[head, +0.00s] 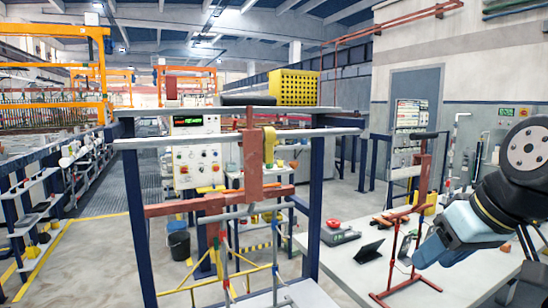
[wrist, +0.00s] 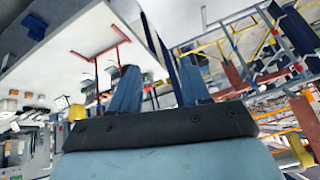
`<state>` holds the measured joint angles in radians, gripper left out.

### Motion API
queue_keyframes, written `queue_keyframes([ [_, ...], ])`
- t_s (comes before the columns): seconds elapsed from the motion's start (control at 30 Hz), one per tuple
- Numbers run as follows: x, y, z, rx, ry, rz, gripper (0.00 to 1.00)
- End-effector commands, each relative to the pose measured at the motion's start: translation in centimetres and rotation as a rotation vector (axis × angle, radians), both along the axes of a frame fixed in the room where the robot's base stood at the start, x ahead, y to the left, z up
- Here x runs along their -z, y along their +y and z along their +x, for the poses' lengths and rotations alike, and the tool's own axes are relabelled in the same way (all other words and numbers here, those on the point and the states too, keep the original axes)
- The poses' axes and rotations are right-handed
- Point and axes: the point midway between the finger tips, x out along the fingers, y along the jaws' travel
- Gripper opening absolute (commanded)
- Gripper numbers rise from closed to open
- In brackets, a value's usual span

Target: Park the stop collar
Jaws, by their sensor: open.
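A rack with dark blue posts (head: 136,215) and a pale top rail (head: 200,139) stands in the middle of the head view. A red-brown upright bracket (head: 251,165) hangs at its front. A yellow curved piece (head: 269,146) sits at the rail beside this bracket. I cannot tell for sure which part is the stop collar. My gripper (head: 424,258) is at the right, above the white table and apart from the rack. In the wrist view its two blue fingers (wrist: 158,82) stand apart with nothing held between them.
A yellow perforated box (head: 295,87) sits on the rack's top shelf. A dark bucket (head: 179,245) stands on the floor left.

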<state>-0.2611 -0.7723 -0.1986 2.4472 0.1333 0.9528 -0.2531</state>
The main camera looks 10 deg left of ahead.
Motion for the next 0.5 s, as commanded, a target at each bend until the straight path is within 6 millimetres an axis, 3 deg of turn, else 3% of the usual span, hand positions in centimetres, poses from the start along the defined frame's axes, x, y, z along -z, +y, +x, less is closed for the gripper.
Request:
queue_keyframes([
  [0.5, -5.0, 2.9, 0.4, -0.560, -0.096, 0.299, 0.47],
])
